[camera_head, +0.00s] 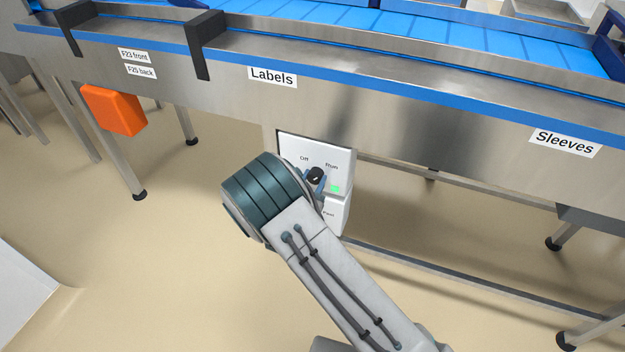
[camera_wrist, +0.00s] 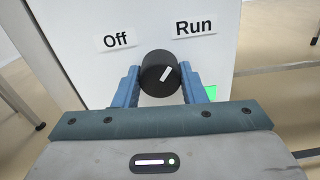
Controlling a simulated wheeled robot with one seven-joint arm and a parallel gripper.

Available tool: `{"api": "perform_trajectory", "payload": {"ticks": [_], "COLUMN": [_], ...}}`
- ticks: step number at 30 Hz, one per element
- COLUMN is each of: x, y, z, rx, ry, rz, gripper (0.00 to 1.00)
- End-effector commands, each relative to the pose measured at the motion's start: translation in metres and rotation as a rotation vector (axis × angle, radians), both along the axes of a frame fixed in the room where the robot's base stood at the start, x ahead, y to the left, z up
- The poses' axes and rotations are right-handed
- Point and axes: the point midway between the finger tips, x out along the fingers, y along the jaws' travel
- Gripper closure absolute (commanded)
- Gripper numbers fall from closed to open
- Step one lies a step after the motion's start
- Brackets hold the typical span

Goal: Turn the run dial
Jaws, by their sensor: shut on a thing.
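The run dial (camera_wrist: 159,75) is a black round knob on a white control panel (camera_head: 341,157), mounted under the conveyor. It also shows in the head view (camera_head: 315,175), partly hidden by my arm. The white mark on the dial tilts up and to the right, toward the "Run" label (camera_wrist: 195,27). The "Off" label (camera_wrist: 117,40) is at the upper left of the dial. My gripper (camera_wrist: 162,85) has its two blue fingers on either side of the dial and is shut on it. A green light (camera_head: 336,189) glows on the panel right of the dial.
The steel conveyor frame (camera_head: 400,130) with blue belt runs above. An orange box (camera_head: 113,109) hangs at the left. Steel legs and a low rail (camera_head: 440,270) stand around; the floor in front is open.

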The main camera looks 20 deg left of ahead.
Motion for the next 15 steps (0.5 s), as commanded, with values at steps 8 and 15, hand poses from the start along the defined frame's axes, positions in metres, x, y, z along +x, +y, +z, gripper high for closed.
{"api": "perform_trajectory", "payload": {"ticks": [8, 15], "x": [-0.0008, -0.0010], "y": [0.0009, 0.0009], "z": [0.0019, 0.0025], "rx": [-0.156, -0.375], "ry": [0.013, 0.030], "rz": [0.003, 0.003], "gripper": [0.85, 0.85]}}
